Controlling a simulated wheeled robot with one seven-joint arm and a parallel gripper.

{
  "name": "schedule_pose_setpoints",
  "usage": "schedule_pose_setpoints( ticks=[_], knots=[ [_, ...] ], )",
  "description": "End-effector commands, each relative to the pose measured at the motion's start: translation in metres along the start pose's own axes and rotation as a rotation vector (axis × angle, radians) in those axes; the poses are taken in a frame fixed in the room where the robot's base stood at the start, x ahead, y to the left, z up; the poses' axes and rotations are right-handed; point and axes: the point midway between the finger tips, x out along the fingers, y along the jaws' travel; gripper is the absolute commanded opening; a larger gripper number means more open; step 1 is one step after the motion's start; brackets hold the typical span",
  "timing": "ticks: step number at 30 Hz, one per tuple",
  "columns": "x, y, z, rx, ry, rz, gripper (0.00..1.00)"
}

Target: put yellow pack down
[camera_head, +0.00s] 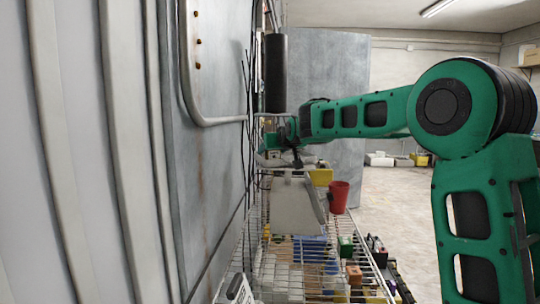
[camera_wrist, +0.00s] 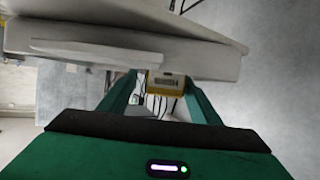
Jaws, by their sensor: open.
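A yellow pack (camera_wrist: 168,84) with a pale printed label shows in the wrist view, between and beyond my fingertips. Pale grey slabs partly hide it. My gripper (camera_wrist: 158,88) is open, with its two green fingers apart on either side of the pack. I cannot tell whether either finger touches it. In the head view my arm reaches left over the wire shelf, and its end is partly hidden near the grey wall. A yellow piece (camera_head: 321,177) shows there below my forearm, beside a grey bin; I cannot tell if it is the same pack.
The grey bin (camera_head: 296,207) stands on the wire shelf (camera_head: 270,262). A red cup (camera_head: 338,197) is right of it. A green block (camera_head: 345,246) and an orange block (camera_head: 354,274) sit lower down. The metal wall (camera_head: 215,160) is close on the left; open floor (camera_head: 395,195) lies right.

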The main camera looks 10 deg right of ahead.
Motion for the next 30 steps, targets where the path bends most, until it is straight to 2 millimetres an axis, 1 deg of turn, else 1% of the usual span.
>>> schedule_pose_setpoints(
  ticks=[1, 9, 15, 21, 30],
  knots=[
    [-0.01, 0.0, -0.001, -0.001, 0.002, 0.001, 0.57],
    [-0.059, 0.0, 0.0, -0.001, 0.001, 0.001, 0.57],
    [-0.086, -0.001, 0.0, -0.002, 0.001, 0.0, 0.57],
    [-0.099, -0.001, 0.0, -0.001, -0.001, -0.001, 0.57],
    [-0.1, -0.001, 0.001, -0.001, -0.001, -0.001, 0.57]
  ],
)
